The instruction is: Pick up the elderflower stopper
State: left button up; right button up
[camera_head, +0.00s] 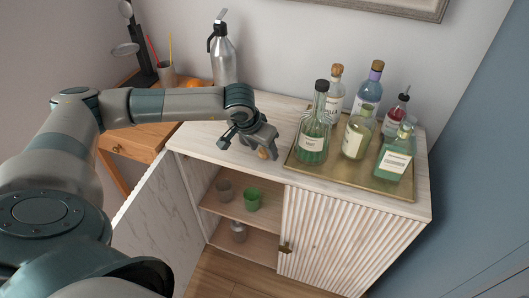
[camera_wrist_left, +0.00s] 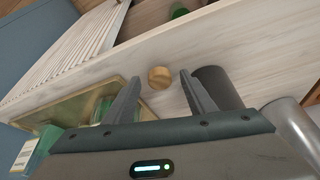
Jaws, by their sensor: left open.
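The stopper (camera_head: 262,153), a small round tan piece like cork or wood, lies on the pale cabinet top near its front edge, left of the brass tray. In the left wrist view the stopper (camera_wrist_left: 159,77) shows whole, near the line between my two fingertips. My left gripper (camera_head: 251,145) is open and empty, pointing down just above and beside it. I cannot tell whether a finger touches it. My right gripper is not in view.
The brass tray (camera_head: 290,167) holds several bottles, including a green one (camera_head: 313,135) close to my gripper. A steel siphon (camera_head: 223,58) stands behind my arm. The left cabinet door (camera_head: 157,215) is open, showing a green cup (camera_head: 252,199) inside.

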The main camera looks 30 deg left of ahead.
aim_at(264, 152)
pick_arm(q)
jog(key=c, duration=1.1)
jog(key=shift+r, duration=0.15)
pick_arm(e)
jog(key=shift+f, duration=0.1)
